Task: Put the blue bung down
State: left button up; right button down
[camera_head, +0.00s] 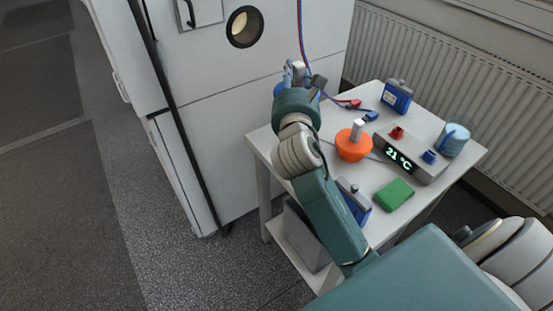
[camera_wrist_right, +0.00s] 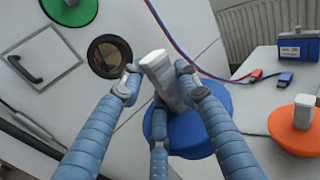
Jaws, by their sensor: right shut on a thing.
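The blue bung (camera_wrist_right: 212,112) is a wide blue disc with a pale grey grip block (camera_wrist_right: 160,72). My right gripper (camera_wrist_right: 160,85) is shut on that block, its three blue-grey fingers around it. In the head view my right gripper (camera_head: 298,74) is at the far left corner of the white table (camera_head: 262,143), in front of the white cabinet. Only a bit of blue from the bung (camera_head: 280,89) shows there, behind the gripper. I cannot tell whether the bung touches the table. My left gripper is not in view.
An orange bung (camera_head: 353,147) stands mid-table beside the 21 °C box (camera_head: 402,156). Blue battery packs (camera_head: 397,96), a green block (camera_head: 394,194) and a blue roll (camera_head: 453,139) lie around. Red and blue leads hang near my gripper. The cabinet has an open round port (camera_head: 245,27).

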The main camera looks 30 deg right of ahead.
jog(key=f, duration=0.3)
jog(key=f+b, duration=0.1)
jog(key=f, duration=0.2)
jog(key=f+b, duration=0.1)
jog(key=f, duration=0.1)
jog(key=shift+s+d+f, duration=0.15)
jog(key=shift+d+f, duration=0.2)
jog(key=shift+f, duration=0.05)
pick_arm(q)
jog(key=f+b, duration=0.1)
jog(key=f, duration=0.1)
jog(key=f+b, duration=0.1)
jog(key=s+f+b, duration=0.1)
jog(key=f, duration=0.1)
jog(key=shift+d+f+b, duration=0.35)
pick_arm(e)
notch_tip(320, 180, down, 11)
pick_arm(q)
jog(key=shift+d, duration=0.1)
pick_arm(e)
jog(key=shift+a, duration=0.1)
jog(key=shift+f, duration=0.1)
jog(key=c, duration=1.3)
grip_release()
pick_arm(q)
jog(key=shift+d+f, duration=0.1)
pick_arm(e)
jog(key=shift+o, duration=0.2)
jog(key=shift+f, duration=0.15)
